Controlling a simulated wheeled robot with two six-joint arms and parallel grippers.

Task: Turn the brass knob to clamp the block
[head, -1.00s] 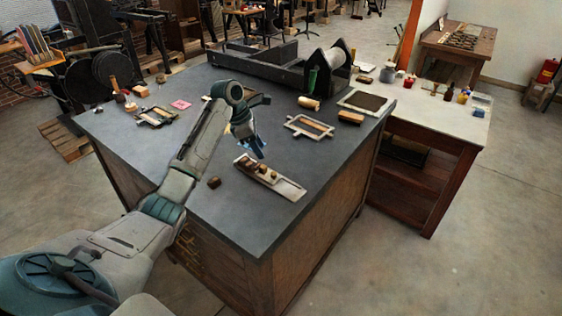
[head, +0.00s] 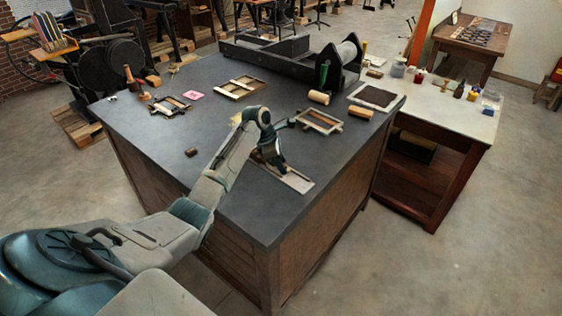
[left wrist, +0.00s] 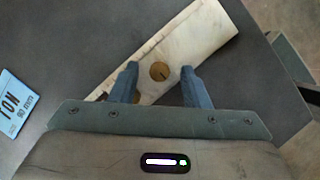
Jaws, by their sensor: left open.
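The brass knob (left wrist: 160,71) shows as a round, slotted brass disc on a long pale tray (left wrist: 205,35). In the head view the tray's bare end (head: 297,181) sticks out near the front right edge of the dark-topped bench. My left gripper (left wrist: 159,76) is open, with one blue-grey finger on each side of the knob in the picture. I cannot tell whether the fingers touch it. In the head view my left gripper (head: 275,163) is over the tray and hides most of it. The block is not clearly visible. My right gripper is not in view.
A small dark brown piece (head: 191,152) lies left of my gripper on the bench (head: 150,140). A blue card (left wrist: 13,103) shows in the wrist view. Frames, a wooden cylinder (head: 319,97) and a roller press (head: 345,60) stand farther back.

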